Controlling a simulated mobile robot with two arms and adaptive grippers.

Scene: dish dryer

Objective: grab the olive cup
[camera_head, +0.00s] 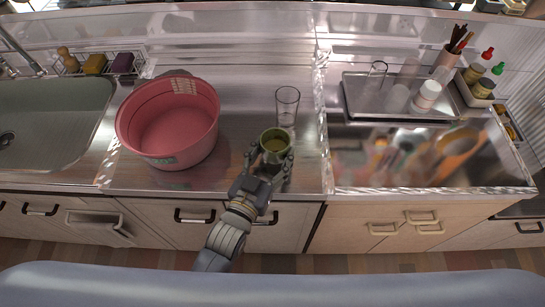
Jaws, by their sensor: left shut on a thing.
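The olive cup (275,141) stands near the front of the steel counter, right of a pink tub. My left gripper (270,157) reaches up from the front edge and is shut on the olive cup, with its fingers around the cup's near sides. The cup's lower part is partly hidden by the fingers. Whether the cup touches the counter, I cannot tell. My right gripper is not in view.
A clear glass (287,106) stands just behind the cup. The pink tub (168,123) is to the left, with the sink (50,120) beyond it. A tray (405,98) with glasses and a white cup (427,95) is at right. Bare counter lies between tub and cup.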

